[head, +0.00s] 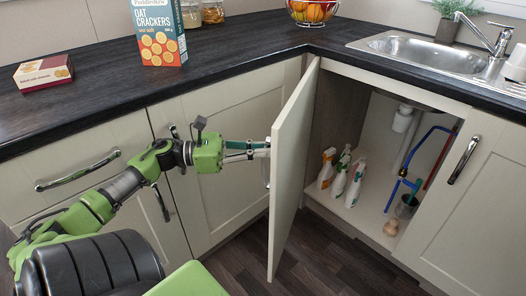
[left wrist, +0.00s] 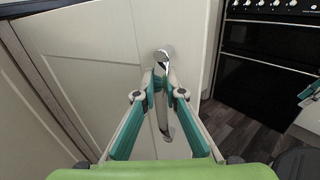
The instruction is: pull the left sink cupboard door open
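The left sink cupboard door (head: 293,165) is cream and stands swung well out from the cabinet, seen nearly edge-on. In the left wrist view its face (left wrist: 100,60) fills the upper middle. Its curved chrome handle (left wrist: 165,112) runs between the fingertips of my left gripper (left wrist: 164,85). The left gripper (head: 265,148) reaches the outer face of the door from the left in the head view, and its fingers are closed around the handle. A small teal part at the right edge of the left wrist view appears to be my right gripper (left wrist: 309,90); its fingers are mostly cut off.
The open cupboard (head: 350,205) holds several spray bottles (head: 340,180), pipes and a brush. The right sink door (head: 470,205) is shut. A cracker box (head: 160,32) and a small box (head: 44,73) stand on the dark worktop (head: 110,85). An oven (left wrist: 265,60) stands opposite.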

